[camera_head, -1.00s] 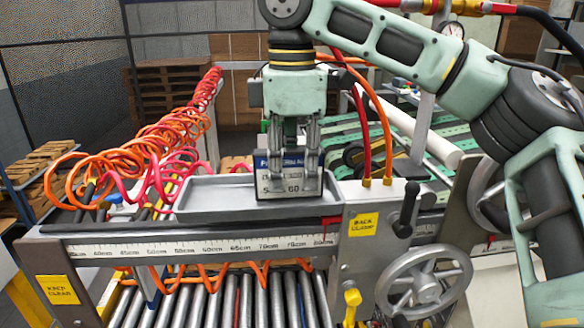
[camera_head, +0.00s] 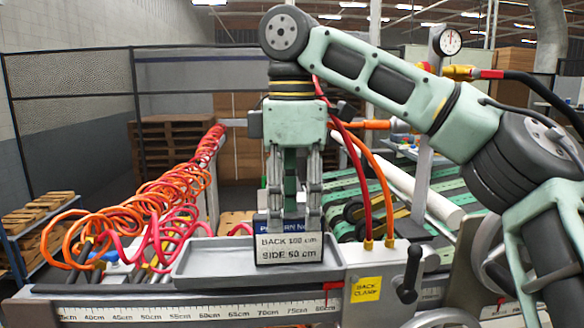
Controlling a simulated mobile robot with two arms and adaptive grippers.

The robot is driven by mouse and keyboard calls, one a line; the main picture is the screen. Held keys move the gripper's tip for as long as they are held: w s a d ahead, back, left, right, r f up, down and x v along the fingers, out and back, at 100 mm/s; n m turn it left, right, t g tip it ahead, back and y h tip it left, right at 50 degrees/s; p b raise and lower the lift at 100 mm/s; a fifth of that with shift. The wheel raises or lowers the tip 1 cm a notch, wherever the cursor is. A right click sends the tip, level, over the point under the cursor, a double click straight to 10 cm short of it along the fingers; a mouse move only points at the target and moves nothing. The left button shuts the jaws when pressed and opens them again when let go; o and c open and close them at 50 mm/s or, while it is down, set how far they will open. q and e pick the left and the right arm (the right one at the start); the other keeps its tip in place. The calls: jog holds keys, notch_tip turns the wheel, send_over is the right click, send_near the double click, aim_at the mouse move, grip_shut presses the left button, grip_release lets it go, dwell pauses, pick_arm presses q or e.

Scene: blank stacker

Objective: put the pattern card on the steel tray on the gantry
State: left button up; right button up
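The pattern card (camera_head: 288,252), white with a dark blue heading and black lettering, is in the right part of the grey steel tray (camera_head: 215,283) on the gantry. The fingers hide part of the blue heading. My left gripper is not in view.
A scale rail (camera_head: 190,312) runs below the tray, with a yellow clamp label (camera_head: 366,290) and a black-handled lever (camera_head: 408,272) at its right. Coiled orange and red hoses (camera_head: 150,215) lie left. A green belt conveyor (camera_head: 350,190) stands behind.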

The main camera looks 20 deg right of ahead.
notch_tip(320, 180, up, 7)
jog(key=shift+r, duration=0.2)
jog(key=shift+s, duration=0.1)
dwell(0.6)
